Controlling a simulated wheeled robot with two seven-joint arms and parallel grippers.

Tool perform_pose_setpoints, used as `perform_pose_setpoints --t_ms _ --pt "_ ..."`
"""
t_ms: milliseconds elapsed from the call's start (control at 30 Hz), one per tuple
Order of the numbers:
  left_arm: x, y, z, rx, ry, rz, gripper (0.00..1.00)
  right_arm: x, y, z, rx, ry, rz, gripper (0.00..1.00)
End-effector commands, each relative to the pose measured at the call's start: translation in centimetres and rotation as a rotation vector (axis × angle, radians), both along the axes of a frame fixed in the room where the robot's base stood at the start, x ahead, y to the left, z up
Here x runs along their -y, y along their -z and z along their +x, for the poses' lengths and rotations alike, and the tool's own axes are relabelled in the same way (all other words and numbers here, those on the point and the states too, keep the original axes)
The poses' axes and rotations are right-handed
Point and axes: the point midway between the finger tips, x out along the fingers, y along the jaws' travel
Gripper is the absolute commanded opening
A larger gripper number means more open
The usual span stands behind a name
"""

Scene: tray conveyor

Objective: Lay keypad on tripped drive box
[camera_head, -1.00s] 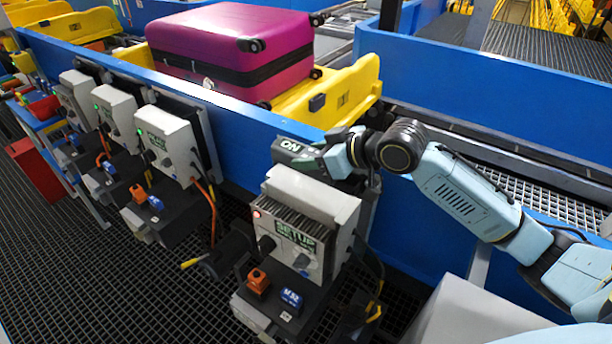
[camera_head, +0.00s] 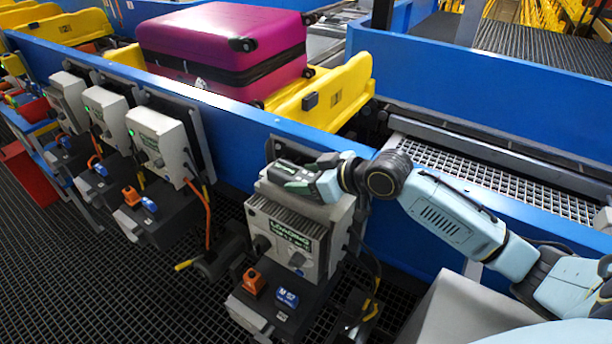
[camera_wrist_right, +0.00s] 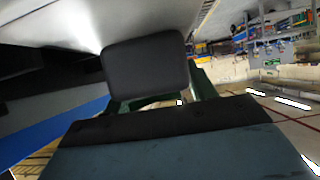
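The keypad (camera_head: 283,169) is a small dark block with a green-lit face. It is at my right gripper (camera_head: 303,181), at the top of the nearest drive box (camera_head: 330,215). Whether it touches the box's top cannot be told. In the right wrist view the keypad is a dark rounded panel (camera_wrist_right: 147,65) between the green fingers (camera_wrist_right: 165,102), which look shut on it. The drive box is light grey with dark ribs, and its green display (camera_head: 290,234) reads LOADING. My left gripper is not in view.
Several similar drive boxes (camera_head: 160,140) with green lights stand along the blue conveyor wall (camera_head: 245,125) to the left. Behind it, a magenta suitcase (camera_head: 220,40) lies on a yellow tray (camera_head: 338,95). Cables hang beside the boxes. Dark floor grating (camera_head: 110,285) is in front.

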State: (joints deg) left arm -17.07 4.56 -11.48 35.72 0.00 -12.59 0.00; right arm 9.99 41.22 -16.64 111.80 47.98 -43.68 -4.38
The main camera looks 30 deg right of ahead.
Motion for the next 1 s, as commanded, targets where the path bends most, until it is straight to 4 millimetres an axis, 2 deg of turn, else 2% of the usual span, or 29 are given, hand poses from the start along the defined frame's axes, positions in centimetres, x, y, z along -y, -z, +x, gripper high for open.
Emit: perform_pose_setpoints --t_ms 333,467,800,1000 --pt "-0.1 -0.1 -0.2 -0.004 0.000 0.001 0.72 0.0 -0.6 0.0 0.002 0.000 0.000 0.56" --pt "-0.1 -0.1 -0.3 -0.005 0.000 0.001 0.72 0.9 -1.2 -1.4 0.001 0.000 -0.004 0.56" --pt "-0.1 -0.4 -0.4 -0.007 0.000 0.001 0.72 3.9 -4.3 -6.6 -0.003 -0.001 -0.005 0.56" --pt "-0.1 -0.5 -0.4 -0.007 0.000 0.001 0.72 4.9 -5.4 -8.2 -0.001 0.002 -0.002 0.56"
